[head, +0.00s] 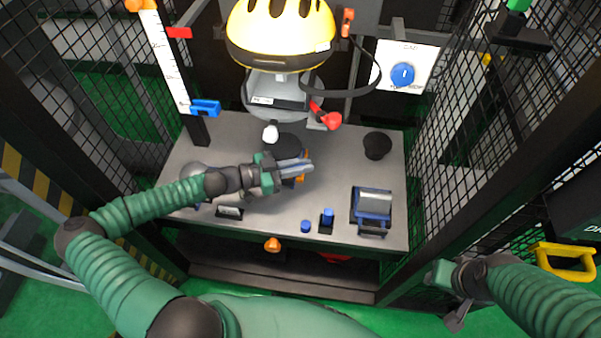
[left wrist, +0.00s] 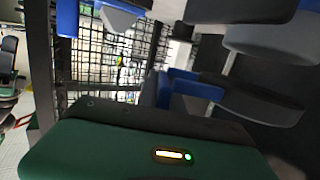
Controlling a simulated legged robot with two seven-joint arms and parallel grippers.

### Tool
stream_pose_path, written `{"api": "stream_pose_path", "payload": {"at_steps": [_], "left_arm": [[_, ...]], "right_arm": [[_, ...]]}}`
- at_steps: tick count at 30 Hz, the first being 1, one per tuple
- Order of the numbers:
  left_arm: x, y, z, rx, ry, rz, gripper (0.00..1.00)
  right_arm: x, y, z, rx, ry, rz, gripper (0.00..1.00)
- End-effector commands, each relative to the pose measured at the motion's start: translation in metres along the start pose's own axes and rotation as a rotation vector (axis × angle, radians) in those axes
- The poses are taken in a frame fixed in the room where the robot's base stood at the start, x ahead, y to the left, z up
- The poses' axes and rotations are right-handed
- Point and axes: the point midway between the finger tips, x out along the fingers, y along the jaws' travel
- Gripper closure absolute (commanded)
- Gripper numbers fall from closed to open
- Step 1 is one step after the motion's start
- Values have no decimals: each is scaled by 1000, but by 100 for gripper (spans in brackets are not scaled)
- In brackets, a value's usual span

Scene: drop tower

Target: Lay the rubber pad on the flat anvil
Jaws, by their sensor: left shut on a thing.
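My left gripper (head: 296,168) is shut at the middle of the bench, below the hanging helmet. A dark flat disc (head: 284,144), which looks like the rubber pad, shows just behind its fingers. In the left wrist view a dark disc (left wrist: 262,104) sits at the end of the blue finger parts (left wrist: 190,88), held by the look of it. The flat anvil is not clearly seen; my gripper and the disc cover the bench centre. I cannot tell whether the disc touches anything below. My right gripper (head: 459,300) is at the lower right, off the bench, with nothing seen in it.
A yellow helmet (head: 280,38) on a grey headform hangs above the bench. A dark domed block (head: 377,144) stands at right, a blue-and-silver device (head: 372,205) at front right. Small blue pieces (head: 327,216) lie at the front. Mesh walls flank the bench (head: 345,180).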

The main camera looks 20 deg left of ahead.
Motion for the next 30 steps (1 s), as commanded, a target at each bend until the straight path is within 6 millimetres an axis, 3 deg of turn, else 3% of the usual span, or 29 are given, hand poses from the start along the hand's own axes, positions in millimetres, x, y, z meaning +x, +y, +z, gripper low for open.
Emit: {"api": "stream_pose_path", "payload": {"at_steps": [8, 15, 30], "left_arm": [[15, -23, 14, 2, 1, 2, 100], [17, -22, 34, 1, 3, 2, 100], [17, -22, 36, 1, 3, 2, 100]], "right_arm": [[19, 0, 4, 1, 0, 0, 60], [35, 0, 8, 1, 0, 0, 60], [37, 0, 9, 1, 0, 0, 60]]}}
